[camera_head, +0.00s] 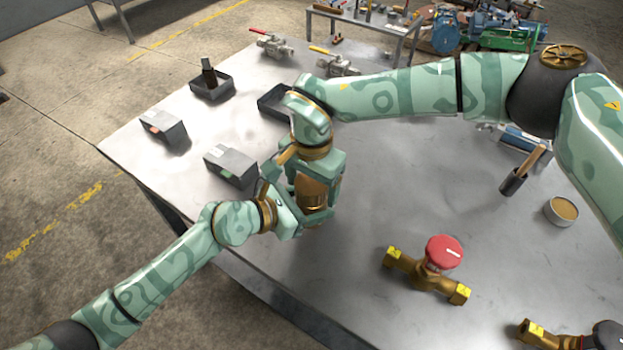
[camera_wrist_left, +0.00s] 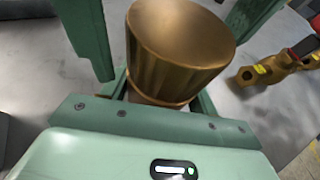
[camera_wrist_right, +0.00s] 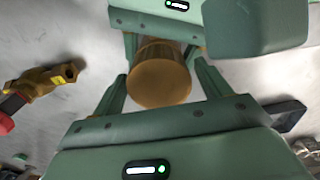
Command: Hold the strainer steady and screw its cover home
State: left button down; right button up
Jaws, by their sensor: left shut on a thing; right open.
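The bronze strainer (camera_head: 314,188) stands upright near the front edge of the steel table, mostly hidden by my grippers. Its ribbed, flat-ended cover (camera_wrist_left: 182,48) fills the middle of the left wrist view. My left gripper (camera_wrist_left: 160,98) is shut on the strainer low down, coming from the left. My right gripper (camera_wrist_right: 160,85) reaches down from above, open, with its fingers on either side of the bronze cover (camera_wrist_right: 158,82) and gaps beside it. How deep the cover sits on its thread cannot be told.
A brass valve with a red handwheel (camera_head: 443,252) lies to the right. Grey boxes (camera_head: 231,165) and dark trays (camera_head: 212,88) stand behind and left.

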jog(key=c, duration=1)
jog(key=m, duration=0.5)
jog(key=shift+m, duration=0.3)
jog(key=m, duration=0.5)
jog(key=shift+m, duration=0.4)
jog(key=o, duration=1.2)
notch_tip(320, 180, up, 12)
